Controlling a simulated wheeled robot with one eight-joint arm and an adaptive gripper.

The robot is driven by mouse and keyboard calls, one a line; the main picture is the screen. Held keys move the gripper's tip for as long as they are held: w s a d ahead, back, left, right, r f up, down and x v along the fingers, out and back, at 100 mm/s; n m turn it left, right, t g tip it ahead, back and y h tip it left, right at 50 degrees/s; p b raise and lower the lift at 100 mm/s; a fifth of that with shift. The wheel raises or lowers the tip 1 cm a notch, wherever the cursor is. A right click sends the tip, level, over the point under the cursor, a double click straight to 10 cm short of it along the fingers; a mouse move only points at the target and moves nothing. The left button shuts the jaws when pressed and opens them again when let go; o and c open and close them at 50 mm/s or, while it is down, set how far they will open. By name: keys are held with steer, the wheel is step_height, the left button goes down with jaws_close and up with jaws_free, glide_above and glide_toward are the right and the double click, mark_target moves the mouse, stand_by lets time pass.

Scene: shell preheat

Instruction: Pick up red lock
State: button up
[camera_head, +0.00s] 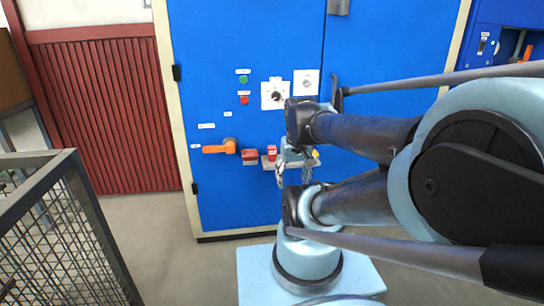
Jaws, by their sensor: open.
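A small red lock (271,152) with a pale label shows at a narrow grey ledge (267,165) on the front of the blue cabinet. Another red block (249,155) sits just left of it, beside an orange handle; which of the two is the lock is hard to be sure of at this size. My gripper (284,172) is at the cabinet front, just right of the red lock, and is open. It is small and partly hidden by my arm, and I see nothing held. Whether it touches the ledge I cannot tell.
The blue cabinet (240,60) carries an orange handle (220,147), a green button (243,79), a red button (244,100) and a rotary switch (275,96). A dark mesh fence (60,230) stands at the left. Grey floor (170,240) is clear between fence and cabinet.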

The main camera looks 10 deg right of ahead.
steer(key=w+r+t, duration=0.1)
steer(key=w+r, duration=0.2)
steer(key=w, duration=0.6)
steer(key=w+r, duration=0.4)
steer(key=w, duration=0.4)
steer(key=t, duration=0.1)
glide_toward(272, 147)
steer(key=x, duration=0.4)
steer(key=shift+w+a+f, duration=0.2)
steer(key=shift+d+x, duration=0.15)
steer(key=shift+x, duration=1.5)
steer(key=shift+d+x, duration=0.1)
steer(key=shift+x, duration=1.55)
steer(key=shift+s, duration=0.15)
steer(key=c, duration=1.2)
